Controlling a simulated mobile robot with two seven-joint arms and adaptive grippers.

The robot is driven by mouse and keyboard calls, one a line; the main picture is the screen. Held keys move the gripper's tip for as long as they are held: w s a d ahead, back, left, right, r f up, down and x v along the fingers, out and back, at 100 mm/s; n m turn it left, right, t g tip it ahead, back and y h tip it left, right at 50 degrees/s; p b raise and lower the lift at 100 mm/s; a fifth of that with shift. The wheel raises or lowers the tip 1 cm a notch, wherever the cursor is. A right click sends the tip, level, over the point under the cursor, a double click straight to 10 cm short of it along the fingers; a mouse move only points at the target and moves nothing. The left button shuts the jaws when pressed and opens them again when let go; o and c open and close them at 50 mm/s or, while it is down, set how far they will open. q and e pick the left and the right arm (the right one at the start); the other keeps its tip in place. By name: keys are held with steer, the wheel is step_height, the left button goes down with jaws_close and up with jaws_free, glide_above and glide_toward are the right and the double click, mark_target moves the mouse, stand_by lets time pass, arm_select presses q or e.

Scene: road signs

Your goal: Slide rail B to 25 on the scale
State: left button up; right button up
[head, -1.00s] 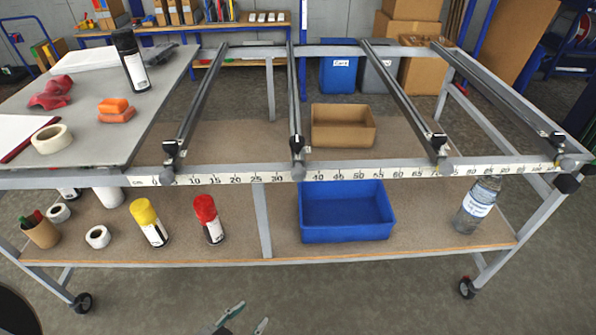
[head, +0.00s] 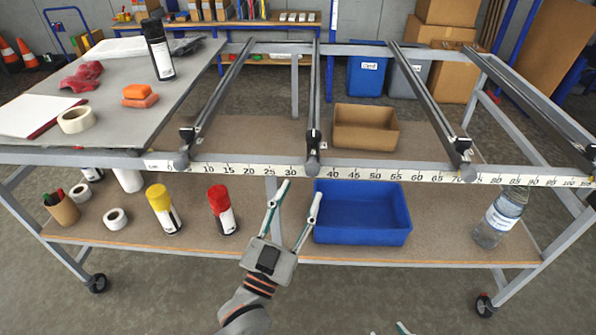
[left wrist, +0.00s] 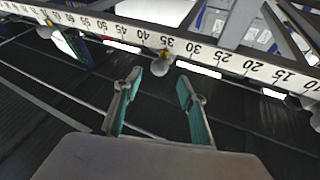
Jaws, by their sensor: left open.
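Four dark rails span the table frame; I can read no letters on them. The second rail from the left (head: 316,90) ends in a grey knob (head: 313,166) in front of the scale (head: 230,169), at about 35, between the 30 and 40 marks. The left wrist view shows this knob (left wrist: 160,67) by the inverted 35. My left gripper (head: 302,187) is open and empty, just below and in front of the scale. Its fingertips (left wrist: 160,80) are spread with the knob beyond and between them. Of my right gripper (head: 392,329) only fingertips show at the bottom edge.
The first rail (head: 222,90) stands near the scale's low end; its knob is left of 10. The third rail (head: 427,95) is near 70. A blue bin (head: 362,228), spray cans (head: 222,212) and a bottle (head: 500,217) stand on the lower shelf. The span between 10 and 30 is clear.

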mark_target(309, 175)
arm_select(q)
steer(key=x, duration=0.6)
steer(key=shift+w+d+r, duration=0.15)
steer(key=shift+w+d, duration=0.1)
steer(key=shift+w, duration=0.3)
arm_select(e)
steer(key=shift+s+a+f, duration=0.15)
steer(key=shift+s+f, duration=0.25)
steer(key=shift+s, duration=0.15)
arm_select(q)
jaws_close()
steer(key=shift+a+p, duration=0.4)
steer(key=a+p, duration=0.3)
steer(key=a, duration=0.5)
steer(key=shift+a+r+p, duration=0.1)
steer(key=shift+a+p, duration=0.2)
steer(key=shift+a, duration=0.35)
arm_select(e)
steer(key=r, duration=0.4)
steer(key=shift+w+a, duration=0.15)
steer(key=shift+w, duration=0.05)
